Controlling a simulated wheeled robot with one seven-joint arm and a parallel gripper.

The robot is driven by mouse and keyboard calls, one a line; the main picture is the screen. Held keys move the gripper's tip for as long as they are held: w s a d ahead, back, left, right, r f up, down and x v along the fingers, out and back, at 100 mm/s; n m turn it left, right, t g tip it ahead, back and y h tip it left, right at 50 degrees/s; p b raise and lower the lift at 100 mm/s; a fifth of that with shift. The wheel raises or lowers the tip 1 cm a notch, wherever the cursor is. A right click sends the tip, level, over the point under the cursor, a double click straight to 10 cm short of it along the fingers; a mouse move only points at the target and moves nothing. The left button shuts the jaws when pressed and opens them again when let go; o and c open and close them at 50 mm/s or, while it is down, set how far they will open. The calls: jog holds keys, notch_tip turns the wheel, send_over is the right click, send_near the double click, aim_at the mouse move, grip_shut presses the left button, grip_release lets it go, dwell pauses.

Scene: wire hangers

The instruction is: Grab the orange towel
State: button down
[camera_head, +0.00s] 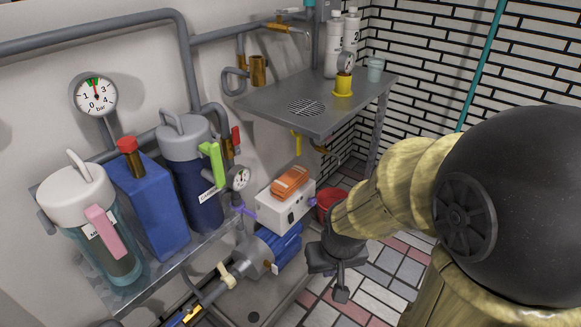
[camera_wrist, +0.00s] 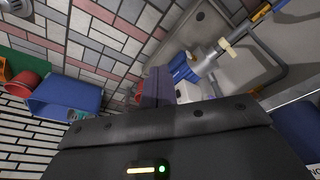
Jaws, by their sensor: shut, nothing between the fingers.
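The orange towel (camera_head: 291,182) looks like a small folded block. It lies on top of a white box (camera_head: 284,210) beside the blue pump in the head view. I cannot make out the towel in the wrist view; the wide black gripper body covers the lower part there. My gripper (camera_head: 339,280) is black and points down, to the right of the white box and lower in the picture, apart from the towel. Its fingers are shut and empty. They also show as a dark shape in the wrist view (camera_wrist: 156,86).
A blue pump (camera_head: 277,247) with grey pipes stands below the white box. A red bucket (camera_head: 330,203) is behind, near the tiled floor. A metal shelf (camera_head: 355,105) overhangs at the back. Canisters stand on the left shelf. Tiled floor (camera_head: 375,290) is open at right.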

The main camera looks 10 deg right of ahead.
jog(key=w+p+v, duration=0.1)
jog(key=p+v, duration=0.5)
jog(key=v, duration=0.2)
jog(key=shift+w+r, duration=0.3)
jog(key=shift+w, duration=0.1)
